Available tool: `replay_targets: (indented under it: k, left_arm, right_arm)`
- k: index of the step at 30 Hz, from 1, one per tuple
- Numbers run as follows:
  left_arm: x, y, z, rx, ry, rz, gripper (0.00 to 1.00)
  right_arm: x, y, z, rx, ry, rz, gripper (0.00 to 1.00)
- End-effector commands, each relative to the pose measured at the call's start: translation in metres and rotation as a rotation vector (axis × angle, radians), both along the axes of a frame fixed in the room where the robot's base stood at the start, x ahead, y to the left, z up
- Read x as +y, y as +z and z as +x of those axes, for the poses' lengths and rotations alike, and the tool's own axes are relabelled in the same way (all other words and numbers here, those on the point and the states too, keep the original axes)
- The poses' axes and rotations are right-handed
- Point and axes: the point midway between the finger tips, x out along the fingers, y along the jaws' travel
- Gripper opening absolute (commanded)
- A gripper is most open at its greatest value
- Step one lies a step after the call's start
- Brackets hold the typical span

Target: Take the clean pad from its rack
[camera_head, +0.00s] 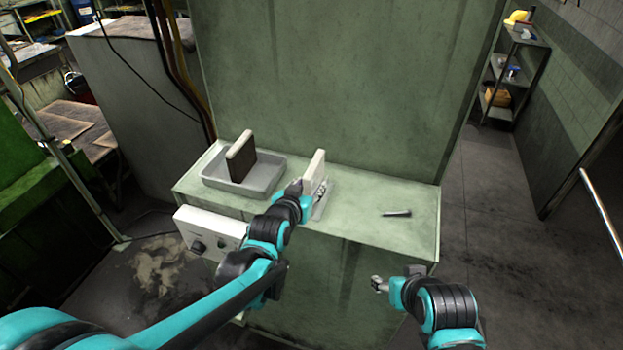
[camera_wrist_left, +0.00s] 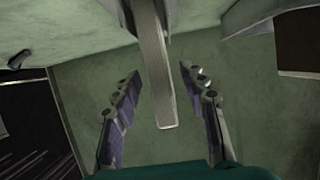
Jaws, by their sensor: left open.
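The clean pad (camera_head: 315,168) is a pale upright slab in its rack (camera_head: 327,207) on the green ledge. My left gripper (camera_head: 309,193) is at the near side of it, partly covering pad and rack. In the left wrist view the pad's long pale edge (camera_wrist_left: 156,70) lies between the two open fingers (camera_wrist_left: 163,80), with a visible gap on both sides. Neither finger appears to touch it. My right gripper (camera_head: 378,284) is low in front of the ledge, apart from everything; its finger opening is too small to judge.
A grey tray (camera_head: 212,181) with a dark pad (camera_head: 240,160) with a pale back stands left on the ledge. A bolt (camera_head: 397,213) lies on the right part. A control box (camera_head: 205,235) juts from the ledge front. The green machine wall (camera_head: 340,80) rises behind.

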Motion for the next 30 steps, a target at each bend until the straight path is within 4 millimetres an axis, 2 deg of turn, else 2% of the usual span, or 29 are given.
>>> replay_targets:
  k: [12, 21, 22, 26, 27, 30]
  left_arm:
    - [-0.016, -0.019, 0.050, 0.001, 0.001, 0.001, 0.43]
    - [-0.017, -0.021, 0.055, 0.001, 0.001, 0.001, 0.43]
    - [-0.017, -0.021, 0.055, 0.001, 0.001, 0.001, 0.38]
    - [-0.017, -0.021, 0.055, 0.001, 0.001, 0.001, 0.04]
    - [-0.017, -0.021, 0.055, 0.001, 0.001, 0.001, 0.00]
    - [-0.017, -0.020, 0.055, 0.001, 0.001, 0.001, 0.00]
  right_arm:
    - [0.000, -0.006, 0.000, 0.000, 0.000, 0.000, 0.59]
    - [0.000, -0.006, 0.000, 0.000, 0.000, 0.000, 0.59]
    - [0.000, -0.006, 0.000, 0.000, 0.000, 0.000, 0.59]
    - [0.000, -0.006, 0.000, 0.000, 0.000, 0.000, 0.59]
    - [0.000, -0.006, 0.000, 0.000, 0.000, 0.000, 0.59]
    - [0.000, -0.006, 0.000, 0.000, 0.000, 0.000, 0.59]
